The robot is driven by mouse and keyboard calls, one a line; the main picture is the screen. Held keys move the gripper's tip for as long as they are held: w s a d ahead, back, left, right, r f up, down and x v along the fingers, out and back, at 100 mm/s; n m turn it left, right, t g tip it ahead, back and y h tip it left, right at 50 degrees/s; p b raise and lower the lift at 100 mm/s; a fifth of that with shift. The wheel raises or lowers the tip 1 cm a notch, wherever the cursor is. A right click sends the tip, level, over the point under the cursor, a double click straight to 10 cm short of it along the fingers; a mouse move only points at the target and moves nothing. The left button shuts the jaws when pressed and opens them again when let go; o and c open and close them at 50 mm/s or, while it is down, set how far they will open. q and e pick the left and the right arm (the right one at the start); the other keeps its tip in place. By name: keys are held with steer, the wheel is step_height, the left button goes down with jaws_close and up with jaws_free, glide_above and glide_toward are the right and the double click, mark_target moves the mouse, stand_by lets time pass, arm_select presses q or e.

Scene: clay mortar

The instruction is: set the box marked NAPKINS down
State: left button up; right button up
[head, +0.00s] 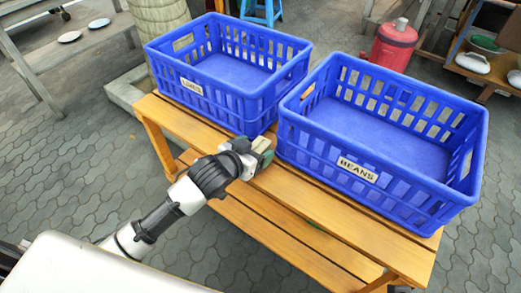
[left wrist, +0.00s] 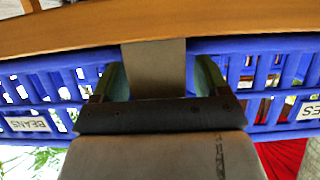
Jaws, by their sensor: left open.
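My left gripper (head: 264,152) reaches in low over the front of the wooden table, at the gap between the two blue crates. Its jaws are open. In the left wrist view a plain grey-brown block (left wrist: 155,70) stands between the two green fingers of this gripper (left wrist: 160,80); it looks like a box. No NAPKINS marking is readable on it, and I cannot tell whether it touches the table. In the head view the gripper mostly hides this spot. My right gripper is not in view.
A blue crate marked LIMES (head: 192,86) is at the left and one marked BEANS (head: 357,170) at the right; both look empty. They stand on the slatted wooden table (head: 320,232). Its front strip is bare.

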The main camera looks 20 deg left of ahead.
arm_select(q)
steer(key=shift+w+f, duration=0.1)
steer(key=shift+w, duration=0.05)
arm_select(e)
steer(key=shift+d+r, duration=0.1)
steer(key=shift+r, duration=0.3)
arm_select(q)
steer(key=c, duration=1.1)
steer(key=shift+r, duration=0.2)
